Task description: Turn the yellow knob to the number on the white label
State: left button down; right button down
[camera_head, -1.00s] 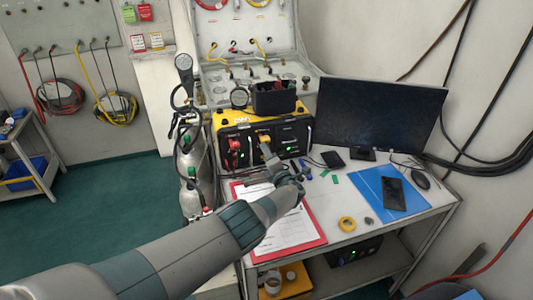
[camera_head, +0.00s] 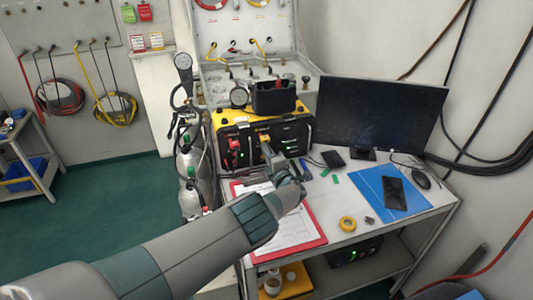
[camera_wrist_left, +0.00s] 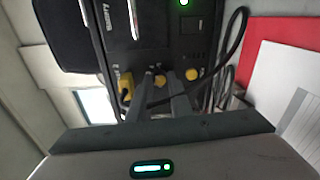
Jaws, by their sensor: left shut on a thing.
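The black air panel (camera_head: 290,134) with a yellow top stands at the back of the bench. My left gripper (camera_head: 267,150) reaches its front face in the head view. In the left wrist view my left gripper (camera_wrist_left: 160,88) is shut on a yellow knob (camera_wrist_left: 160,79), mostly hidden between the fingers. A second yellow knob (camera_wrist_left: 192,74) sits to its right, and a yellow fitting (camera_wrist_left: 126,86) to its left. I cannot make out the white label or any numbers around the knob. My right gripper is not in view.
A red-edged clipboard (camera_head: 315,238) lies below my left arm. A monitor (camera_head: 380,115), a blue folder (camera_head: 372,192) and a yellow tape roll (camera_head: 347,223) are to the right. A gas cylinder (camera_head: 193,180) stands left of the panel. A black cable (camera_wrist_left: 238,45) loops near the knobs.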

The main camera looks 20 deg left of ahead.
pick_arm(q)
jog(key=shift+w+r+m, duration=0.1)
jog(key=shift+r+m, duration=0.1)
jog(key=shift+m, duration=0.1)
jog(key=c, duration=1.6)
grip_release()
jog(key=shift+f, duration=0.15)
